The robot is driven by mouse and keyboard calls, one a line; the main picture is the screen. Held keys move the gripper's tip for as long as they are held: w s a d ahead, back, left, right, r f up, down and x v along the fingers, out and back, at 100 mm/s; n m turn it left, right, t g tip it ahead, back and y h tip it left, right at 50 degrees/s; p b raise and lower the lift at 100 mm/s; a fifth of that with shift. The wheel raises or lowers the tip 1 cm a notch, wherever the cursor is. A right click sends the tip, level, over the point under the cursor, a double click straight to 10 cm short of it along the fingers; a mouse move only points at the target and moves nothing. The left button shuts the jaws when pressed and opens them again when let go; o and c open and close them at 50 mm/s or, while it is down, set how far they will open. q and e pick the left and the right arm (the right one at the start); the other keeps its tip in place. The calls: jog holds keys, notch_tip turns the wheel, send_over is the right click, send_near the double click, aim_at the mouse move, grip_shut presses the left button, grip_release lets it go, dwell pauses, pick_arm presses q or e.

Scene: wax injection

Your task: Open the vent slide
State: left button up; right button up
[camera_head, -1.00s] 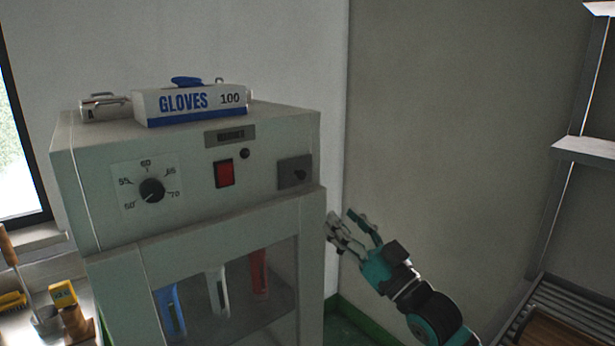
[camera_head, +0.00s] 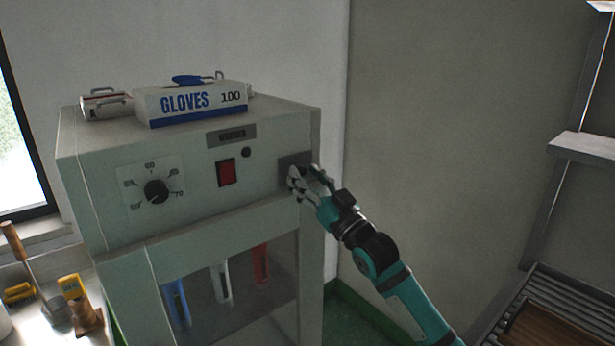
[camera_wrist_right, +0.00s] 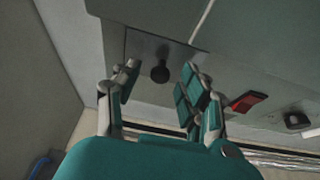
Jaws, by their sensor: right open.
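The vent slide is a dark grey plate (camera_head: 286,161) at the right end of the cabinet's front panel, now partly hidden by my right gripper in the head view. In the right wrist view the plate (camera_wrist_right: 142,45) carries a round black knob (camera_wrist_right: 160,73). My right gripper (camera_head: 298,178) is open in front of the plate. In the right wrist view its fingers (camera_wrist_right: 157,82) stand on either side of the knob, with gaps to it. I cannot tell how far the fingertips are from the panel. My left gripper is not in view.
The cabinet (camera_head: 100,180) has a dial (camera_head: 157,191) and a red switch (camera_head: 226,173). A glove box (camera_head: 190,103) and a small canister (camera_head: 105,104) lie on top. Coloured pieces stand behind the glass door. A shelf rack (camera_head: 583,147) is at the right; the space between is clear.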

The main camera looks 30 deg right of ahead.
jog(key=shift+c, duration=0.4)
grip_shut()
notch_tip(320, 180, up, 7)
jog(key=p, duration=0.5)
jog(key=shift+f, duration=0.15)
jog(key=shift+s+d, duration=0.1)
grip_release()
jog(key=shift+o, duration=0.4)
jog(key=shift+f, duration=0.1)
